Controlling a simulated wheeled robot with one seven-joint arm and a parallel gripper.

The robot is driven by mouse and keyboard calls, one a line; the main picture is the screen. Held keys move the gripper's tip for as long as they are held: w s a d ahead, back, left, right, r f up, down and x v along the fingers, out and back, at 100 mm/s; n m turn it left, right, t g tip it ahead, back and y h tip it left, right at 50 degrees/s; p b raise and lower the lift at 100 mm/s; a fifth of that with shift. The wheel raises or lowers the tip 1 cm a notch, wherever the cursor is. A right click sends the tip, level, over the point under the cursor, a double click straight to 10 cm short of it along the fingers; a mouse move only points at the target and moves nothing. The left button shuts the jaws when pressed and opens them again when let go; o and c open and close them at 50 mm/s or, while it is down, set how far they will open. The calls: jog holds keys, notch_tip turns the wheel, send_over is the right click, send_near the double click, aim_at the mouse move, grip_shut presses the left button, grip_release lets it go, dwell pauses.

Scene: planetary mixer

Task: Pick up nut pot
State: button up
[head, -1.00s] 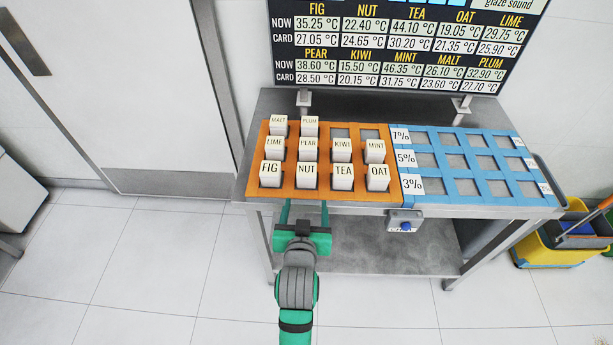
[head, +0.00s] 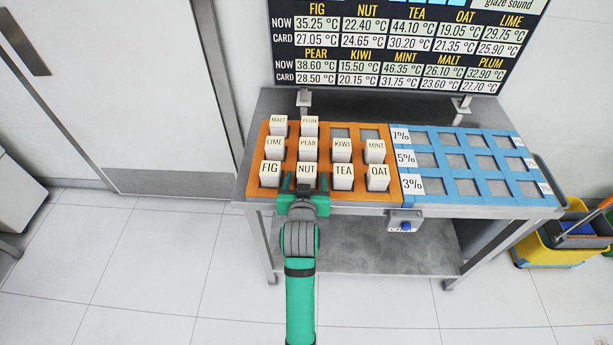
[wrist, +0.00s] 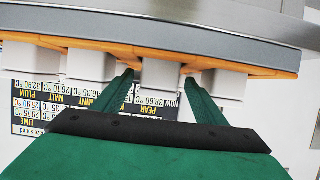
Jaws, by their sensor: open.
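The nut pot (head: 306,170) is a white block-like pot labelled NUT, upright in the front row of the orange rack (head: 393,194), between the FIG pot (head: 270,175) and the TEA pot (head: 343,178). My gripper (head: 305,180) has green fingers and is open at the rack's front edge, one finger on each side of the nut pot. The upside-down wrist view shows the white pot (wrist: 160,75) between the two fingertips. I cannot tell whether either finger touches it. The gripper hides the lower front of the nut pot in the head view.
The PEAR pot (head: 308,149) stands right behind, and the OAT pot (head: 377,178) at the front right. A blue rack (head: 430,201) with empty slots adjoins on the right. A temperature board (head: 400,50) stands behind. The floor before the metal table is clear.

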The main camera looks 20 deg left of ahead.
jog(key=shift+x, duration=1.35)
jog(key=shift+c, duration=0.6)
jog(key=shift+r, duration=0.1)
jog(key=c, duration=1.3)
